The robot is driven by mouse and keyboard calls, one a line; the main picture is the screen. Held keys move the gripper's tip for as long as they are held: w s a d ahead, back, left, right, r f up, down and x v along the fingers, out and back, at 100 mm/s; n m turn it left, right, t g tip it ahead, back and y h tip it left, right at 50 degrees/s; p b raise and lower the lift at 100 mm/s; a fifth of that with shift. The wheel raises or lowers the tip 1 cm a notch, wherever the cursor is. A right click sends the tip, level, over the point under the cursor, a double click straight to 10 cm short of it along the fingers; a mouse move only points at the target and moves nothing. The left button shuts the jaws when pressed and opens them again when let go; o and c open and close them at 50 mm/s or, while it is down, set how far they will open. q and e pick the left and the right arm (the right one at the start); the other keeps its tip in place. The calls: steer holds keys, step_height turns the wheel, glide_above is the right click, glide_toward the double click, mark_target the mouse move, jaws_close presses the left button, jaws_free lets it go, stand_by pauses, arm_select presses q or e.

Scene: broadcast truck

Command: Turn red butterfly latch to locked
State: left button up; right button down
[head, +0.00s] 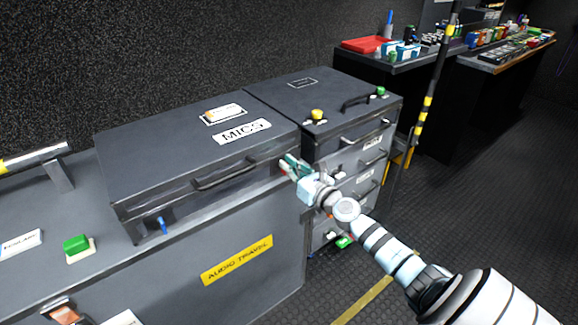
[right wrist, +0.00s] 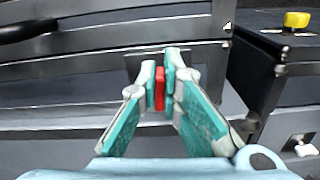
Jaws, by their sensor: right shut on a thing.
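The red butterfly latch (right wrist: 160,89) shows in the right wrist view as an upright red tab on the front of the dark case labelled MICS (head: 170,150). My right gripper (head: 290,167) is at the right end of that case's front, and its teal fingers (right wrist: 161,85) are shut on the latch from both sides. In the head view the fingers mostly hide the latch. A blue latch (head: 162,226) sits at the left end of the same case front. My left gripper is not in view.
The case has a dark handle (head: 225,176) left of my right gripper. A drawer unit (head: 350,120) with a yellow knob (head: 317,114) stands close on the right. A green button (head: 76,243) is on the counter at left. Open floor (head: 400,240) lies at right.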

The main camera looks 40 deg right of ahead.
steer(key=shift+r, duration=0.1)
steer(key=m, duration=0.2)
steer(key=d+m, duration=0.1)
steer(key=m, duration=0.2)
steer(key=shift+d+f+m, duration=0.1)
steer(key=shift+f+m, duration=0.15)
steer(key=shift+m, duration=1.7)
steer(key=shift+d+f+m, duration=0.15)
steer(key=shift+f+m, duration=0.05)
steer(key=shift+m, duration=1.7)
steer(key=shift+d+f+m, duration=0.1)
steer(key=shift+f+m, duration=0.15)
steer(key=shift+m, duration=1.7)
steer(key=c, duration=1.8)
jaws_free()
steer(key=shift+o, duration=0.2)
steer(key=shift+w+f, duration=0.15)
steer(key=shift+f, duration=0.15)
